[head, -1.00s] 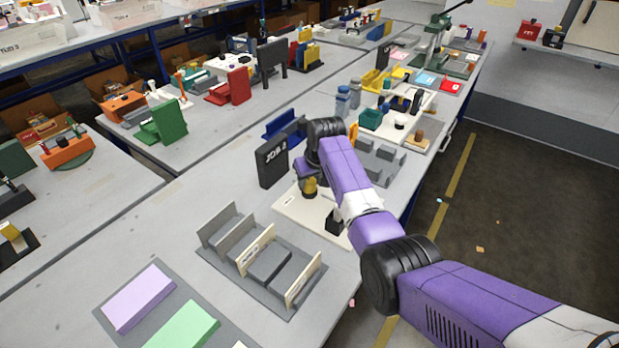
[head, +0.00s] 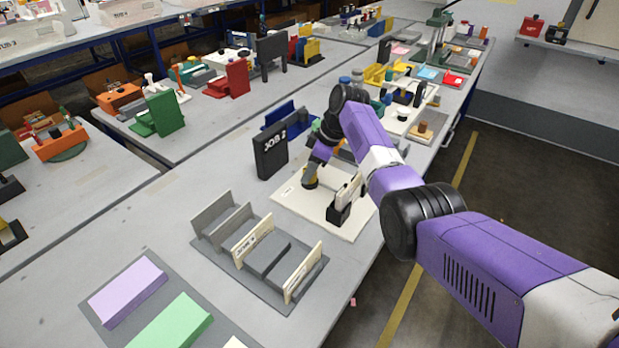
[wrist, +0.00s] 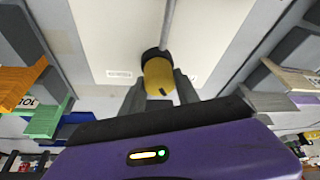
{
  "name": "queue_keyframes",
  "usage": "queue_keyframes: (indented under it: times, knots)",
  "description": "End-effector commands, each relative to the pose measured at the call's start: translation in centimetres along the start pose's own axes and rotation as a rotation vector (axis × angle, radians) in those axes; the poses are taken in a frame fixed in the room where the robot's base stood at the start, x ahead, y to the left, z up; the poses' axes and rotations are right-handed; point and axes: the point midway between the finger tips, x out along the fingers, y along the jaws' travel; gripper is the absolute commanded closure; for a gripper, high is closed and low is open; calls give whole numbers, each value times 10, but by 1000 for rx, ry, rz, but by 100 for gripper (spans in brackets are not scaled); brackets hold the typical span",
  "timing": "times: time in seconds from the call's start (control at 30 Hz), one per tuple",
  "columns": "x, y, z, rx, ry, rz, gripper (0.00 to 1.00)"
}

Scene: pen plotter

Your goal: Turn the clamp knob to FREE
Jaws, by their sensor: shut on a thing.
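The clamp knob (wrist: 158,73) is a yellow cylinder with a black collar, on the cream plotter board. In the wrist view it stands between the two grey fingers of my gripper (wrist: 160,92), which is shut on it. A short dark mark shows on the knob's near side. Small white labels lie left (wrist: 118,74) and right (wrist: 190,77) of the knob; their words are too small to read. In the head view my gripper (head: 310,180) is down at the left part of the plotter board (head: 300,205), largely hiding the knob.
A black holder with a pale upright piece (head: 340,213) stands on the board, right of my gripper. A black JOB 2 block (head: 270,153) stands close to the left. A grey rack with upright panels (head: 262,258) is in front. A thin grey rod (wrist: 168,22) runs beyond the knob.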

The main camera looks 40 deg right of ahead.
Motion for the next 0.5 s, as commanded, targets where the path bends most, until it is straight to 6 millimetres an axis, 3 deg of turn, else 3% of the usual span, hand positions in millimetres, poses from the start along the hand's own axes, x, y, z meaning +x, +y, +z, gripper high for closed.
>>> queue_keyframes:
  times: [0.5]
  knots:
    - [0, 0, -1, -202, 1, -81, 100]
